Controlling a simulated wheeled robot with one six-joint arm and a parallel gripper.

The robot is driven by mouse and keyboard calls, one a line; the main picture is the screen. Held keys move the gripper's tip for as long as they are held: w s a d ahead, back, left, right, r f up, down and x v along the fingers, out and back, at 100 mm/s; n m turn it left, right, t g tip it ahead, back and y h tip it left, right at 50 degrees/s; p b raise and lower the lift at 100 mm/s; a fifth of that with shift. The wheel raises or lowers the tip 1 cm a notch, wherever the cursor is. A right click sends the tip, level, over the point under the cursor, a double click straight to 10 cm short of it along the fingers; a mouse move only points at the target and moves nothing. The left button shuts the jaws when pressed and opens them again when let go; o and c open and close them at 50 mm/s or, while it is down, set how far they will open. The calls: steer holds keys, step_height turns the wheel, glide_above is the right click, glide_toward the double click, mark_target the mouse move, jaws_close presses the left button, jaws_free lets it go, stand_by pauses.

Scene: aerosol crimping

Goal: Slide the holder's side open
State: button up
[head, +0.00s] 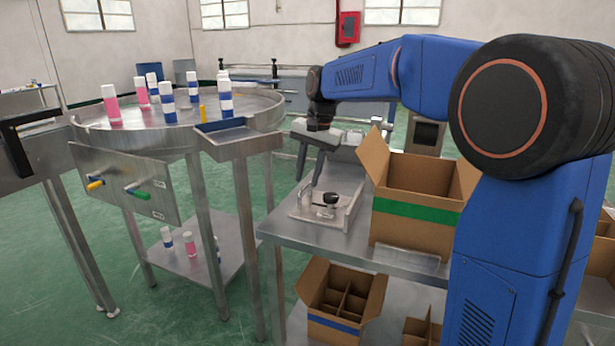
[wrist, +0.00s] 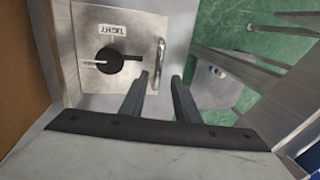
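The holder (head: 325,203) is a pale metal fixture on the steel bench, with a dark round part on it. In the wrist view its plate (wrist: 90,32) carries a label reading "TIGHT", a black round knob or opening (wrist: 122,66) with a pale pointer, and an upright metal handle (wrist: 160,55) near the right edge. My gripper (wrist: 160,76) is open, its two fingers apart, with the handle's lower end appearing between the fingertips. I cannot tell whether they touch it. In the head view my gripper (head: 307,183) points down just above the holder.
An open cardboard box with a green band (head: 415,210) stands close to the right of the holder. Boxes sit on the shelf below.

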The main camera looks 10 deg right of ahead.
step_height(320, 180, up, 16)
steer(key=s+d, duration=0.2)
steer(key=shift+d+r, duration=0.2)
steer(key=shift+d, duration=0.1)
